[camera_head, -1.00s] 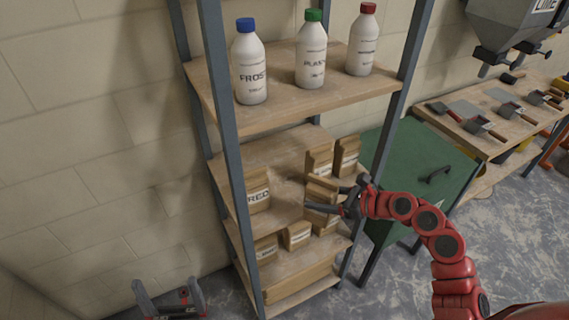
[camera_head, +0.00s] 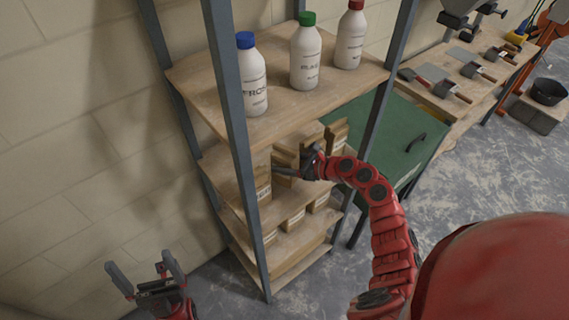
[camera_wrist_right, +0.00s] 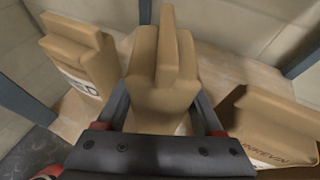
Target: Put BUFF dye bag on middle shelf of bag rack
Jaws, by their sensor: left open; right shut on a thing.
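My right gripper (camera_head: 290,170) is shut on a tan paper bag (camera_head: 285,155) at the middle shelf (camera_head: 232,185) of the bag rack. In the right wrist view the bag (camera_wrist_right: 165,75) stands between the two fingers; its label is hidden, so I cannot read BUFF on it. I cannot tell whether its base touches the shelf. A bag labelled RED (camera_wrist_right: 82,68) stands on its left and a further bag (camera_wrist_right: 270,125) on its right, both apart from it. My left gripper (camera_head: 146,272) is open and empty, low at the left, away from the rack.
The top shelf (camera_head: 200,85) holds bottles with blue, green and red caps. Several bags (camera_head: 293,220) sit on the lower shelf. Blue-grey rack posts (camera_head: 238,150) frame the front. A green cabinet (camera_head: 400,130) and a bench with tools (camera_head: 480,85) stand to the right.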

